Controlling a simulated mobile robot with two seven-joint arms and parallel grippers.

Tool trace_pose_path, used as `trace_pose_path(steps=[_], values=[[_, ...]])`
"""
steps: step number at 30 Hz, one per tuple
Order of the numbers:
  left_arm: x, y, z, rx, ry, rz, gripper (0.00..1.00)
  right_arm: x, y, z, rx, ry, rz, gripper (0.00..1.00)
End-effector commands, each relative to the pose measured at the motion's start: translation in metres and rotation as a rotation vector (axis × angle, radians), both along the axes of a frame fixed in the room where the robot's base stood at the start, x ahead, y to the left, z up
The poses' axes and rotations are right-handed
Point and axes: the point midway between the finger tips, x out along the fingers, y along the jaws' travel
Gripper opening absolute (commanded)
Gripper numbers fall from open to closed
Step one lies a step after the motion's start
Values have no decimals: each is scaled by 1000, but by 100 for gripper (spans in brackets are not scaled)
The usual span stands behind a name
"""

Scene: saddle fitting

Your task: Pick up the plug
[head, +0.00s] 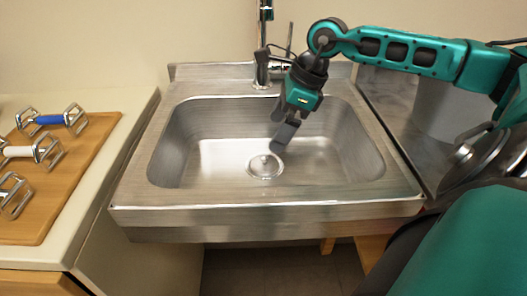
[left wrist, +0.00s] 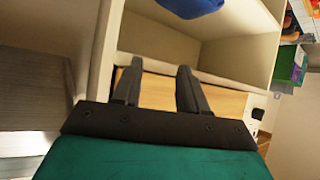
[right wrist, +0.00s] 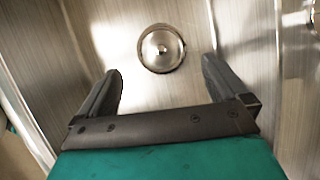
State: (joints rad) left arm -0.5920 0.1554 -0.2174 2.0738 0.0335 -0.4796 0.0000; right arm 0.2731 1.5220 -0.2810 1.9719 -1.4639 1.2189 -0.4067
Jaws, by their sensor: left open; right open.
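The plug (head: 265,166) is a round metal disc with a small central knob. It sits at the drain in the bottom of the steel sink (head: 215,130). In the right wrist view the plug (right wrist: 161,48) lies ahead of and between my fingertips. My right gripper (head: 281,138) reaches down into the sink, just above and beside the plug. It is open and empty, and its two fingers (right wrist: 160,80) stand wide apart. My left gripper (left wrist: 157,72) is open and empty in the left wrist view, facing a shelf. It is not in the head view.
A faucet (head: 262,45) rises behind the sink, close to my right gripper. A wooden board (head: 75,165) with several metal-framed fittings lies on the left counter. Metal pans (head: 472,160) stand at the right. The left wrist view shows a shelf (left wrist: 160,45) with a blue item (left wrist: 190,6).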

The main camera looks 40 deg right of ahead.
Motion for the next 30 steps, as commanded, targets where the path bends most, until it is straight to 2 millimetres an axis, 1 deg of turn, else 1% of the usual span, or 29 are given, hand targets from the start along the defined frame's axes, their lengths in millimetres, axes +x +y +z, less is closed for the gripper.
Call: trace_pose_path(steps=[1,4,6,11,14,18,21,24,30], values=[[-1,0,-2,1,2,0,43,3,4,-8,6,-2,1,100],[-1,0,-5,0,4,0,43,6,7,-21,3,-1,1,100],[-1,1,-6,1,5,1,43,8,8,-27,3,-1,-1,100],[-2,1,-8,2,5,2,43,10,10,-35,1,0,-1,100],[-1,1,-11,1,5,3,43,10,12,-48,0,2,-1,100],[-1,1,-17,0,5,5,43,13,17,-70,3,0,0,100],[-1,1,-18,-2,6,6,43,17,20,-79,2,0,-1,100],[-1,0,-18,-5,6,8,43,18,20,-83,0,0,-1,100],[-1,0,-18,-6,5,8,43,18,20,-83,-2,-1,-1,100]])
